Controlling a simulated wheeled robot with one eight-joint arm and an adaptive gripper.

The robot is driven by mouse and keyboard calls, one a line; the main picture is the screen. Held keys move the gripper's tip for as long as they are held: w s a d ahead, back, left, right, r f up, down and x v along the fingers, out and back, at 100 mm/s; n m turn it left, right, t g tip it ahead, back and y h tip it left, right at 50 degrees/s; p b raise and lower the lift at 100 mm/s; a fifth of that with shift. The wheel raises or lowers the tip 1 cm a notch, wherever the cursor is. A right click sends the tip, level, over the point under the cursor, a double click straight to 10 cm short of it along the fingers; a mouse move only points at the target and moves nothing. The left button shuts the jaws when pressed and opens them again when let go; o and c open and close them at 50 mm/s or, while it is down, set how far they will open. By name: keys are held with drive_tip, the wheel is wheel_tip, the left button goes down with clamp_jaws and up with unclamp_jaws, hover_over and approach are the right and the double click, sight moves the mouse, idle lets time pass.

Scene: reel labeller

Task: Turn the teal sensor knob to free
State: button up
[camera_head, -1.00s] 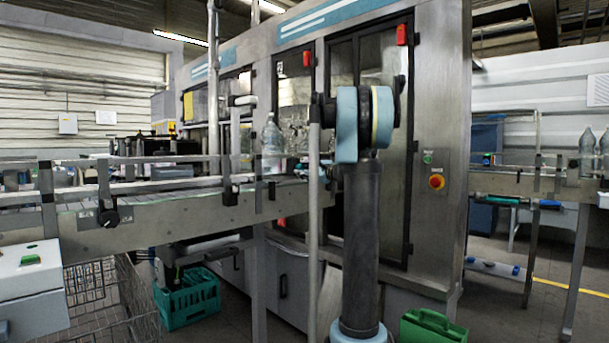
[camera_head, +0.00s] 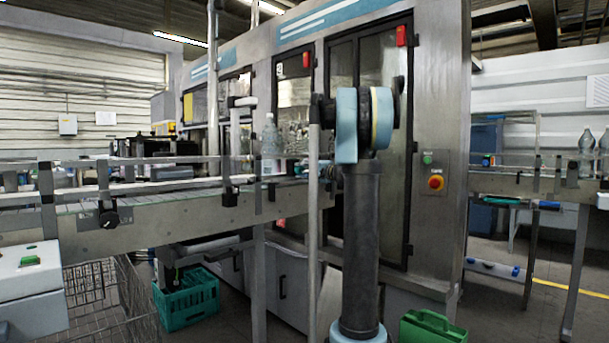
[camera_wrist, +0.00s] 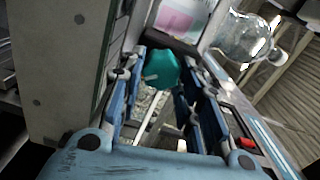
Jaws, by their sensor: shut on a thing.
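The teal sensor knob (camera_wrist: 162,68) shows in the wrist view, between the blue-padded fingers of my gripper (camera_wrist: 165,84). A small pale mark shows on the knob's lower left side. My gripper is closed on the knob. I cannot read any position marking, so I cannot tell which setting the knob points at. In the head view my arm stands in front of the machine and hides the gripper and most of the place where it works.
A clear bottle (camera_wrist: 240,36) with a pinkish label is close beside the gripper; in the head view a bottle (camera_head: 270,143) stands on the conveyor (camera_head: 165,214). A grey post (camera_head: 314,220) rises beside my arm. A green crate (camera_head: 187,299) sits on the floor.

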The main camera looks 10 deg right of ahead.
drive_tip(key=n, duration=0.5)
drive_tip(key=shift+s+n, duration=0.1)
drive_tip(key=shift+n, duration=0.3)
drive_tip(key=n, duration=0.5)
drive_tip(key=shift+a, duration=0.1)
drive_tip(key=shift+r+n, duration=0.1)
drive_tip(key=shift+n, duration=0.2)
drive_tip(key=o, duration=1)
drive_tip(key=shift+o, duration=0.2)
drive_tip(key=v, duration=1.2)
